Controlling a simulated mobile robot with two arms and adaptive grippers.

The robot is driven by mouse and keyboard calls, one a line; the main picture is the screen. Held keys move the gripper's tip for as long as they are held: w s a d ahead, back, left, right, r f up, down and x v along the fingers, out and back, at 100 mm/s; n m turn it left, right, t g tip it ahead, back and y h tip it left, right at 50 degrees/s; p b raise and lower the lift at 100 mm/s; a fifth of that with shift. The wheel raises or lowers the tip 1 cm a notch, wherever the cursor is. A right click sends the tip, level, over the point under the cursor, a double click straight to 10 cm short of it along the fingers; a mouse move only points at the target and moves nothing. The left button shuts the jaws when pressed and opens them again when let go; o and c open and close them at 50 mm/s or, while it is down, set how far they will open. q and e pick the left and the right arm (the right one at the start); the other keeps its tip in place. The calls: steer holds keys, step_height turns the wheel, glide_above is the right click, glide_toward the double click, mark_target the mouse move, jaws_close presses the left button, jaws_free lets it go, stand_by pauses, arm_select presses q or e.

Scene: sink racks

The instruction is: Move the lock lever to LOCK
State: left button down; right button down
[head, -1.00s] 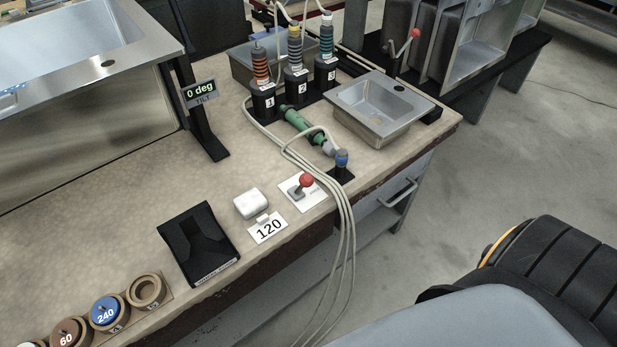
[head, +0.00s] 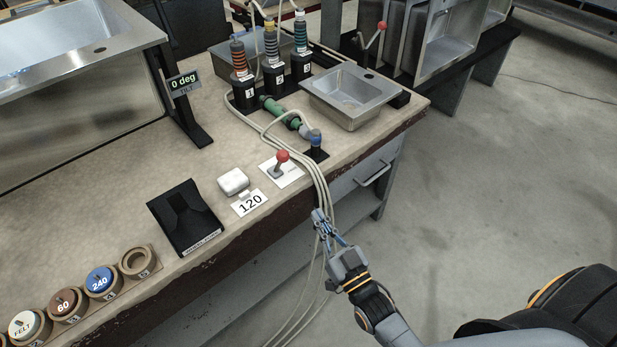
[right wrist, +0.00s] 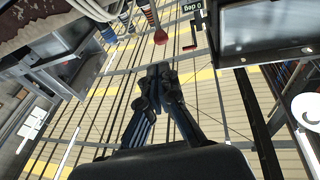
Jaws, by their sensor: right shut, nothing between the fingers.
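A short lever with a red knob (head: 282,156) stands on a white plate (head: 290,178) near the bench's front edge. A second red-tipped lever (head: 381,27) rises behind the small sink. The labels are too small to read, so I cannot tell which is the lock lever. My right gripper (head: 318,214) is shut and empty, in front of the bench edge, apart from the white-plate lever and nearer to me. In the right wrist view its fingers (right wrist: 160,74) are together, with a red knob (right wrist: 160,37) beyond them. My left gripper is not in view.
Pale hoses (head: 322,190) hang over the bench edge beside my right gripper. A small sink (head: 350,94), a green tool (head: 277,109), a white block (head: 233,181), a black holder (head: 184,218) and a rack of round weights (head: 150,266) occupy the bench.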

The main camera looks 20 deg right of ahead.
mark_target(286, 161)
steer(key=p+x, duration=0.2)
steer(key=x, duration=1.2)
steer(key=shift+r, duration=0.2)
